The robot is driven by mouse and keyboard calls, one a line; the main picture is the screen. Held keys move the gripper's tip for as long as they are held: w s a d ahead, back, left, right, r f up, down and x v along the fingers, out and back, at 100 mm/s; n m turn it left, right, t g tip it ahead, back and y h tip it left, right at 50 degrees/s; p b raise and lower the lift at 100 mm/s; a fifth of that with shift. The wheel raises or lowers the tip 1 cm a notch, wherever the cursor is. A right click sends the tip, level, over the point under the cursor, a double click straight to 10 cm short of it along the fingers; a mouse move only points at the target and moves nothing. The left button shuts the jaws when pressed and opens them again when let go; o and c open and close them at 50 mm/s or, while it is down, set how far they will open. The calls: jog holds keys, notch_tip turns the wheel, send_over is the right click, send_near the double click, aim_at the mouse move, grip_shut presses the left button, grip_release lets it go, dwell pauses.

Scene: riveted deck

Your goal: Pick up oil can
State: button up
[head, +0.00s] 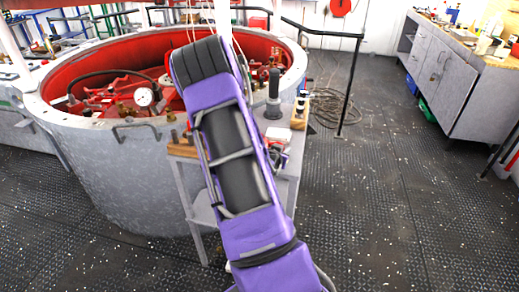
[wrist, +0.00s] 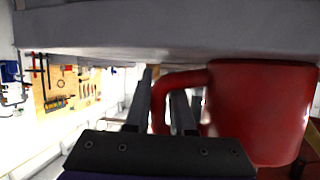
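A red vessel (wrist: 262,110) with a looped handle (wrist: 166,88) fills the right of the wrist view. It looks like a can or mug, and I cannot tell for sure that it is the oil can. My gripper (wrist: 164,95) has its two dark fingers apart, with part of the red handle showing between them. I cannot tell whether either finger touches it. In the head view my purple arm hides the gripper and most of the small side table (head: 286,190). A dark grey upright object (head: 273,96) stands on that table, right of my arm.
A large round grey tank (head: 130,190) with red machinery inside stands left and behind the side table. A pale grey surface (wrist: 160,28) spans the top of the wrist view. A workbench (head: 455,85) is at right. The deck between is clear.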

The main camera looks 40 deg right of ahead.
grip_shut()
dwell(0.9)
notch_tip(320, 180, up, 10)
jog(key=p, duration=0.1)
dwell(0.6)
grip_release()
grip_shut()
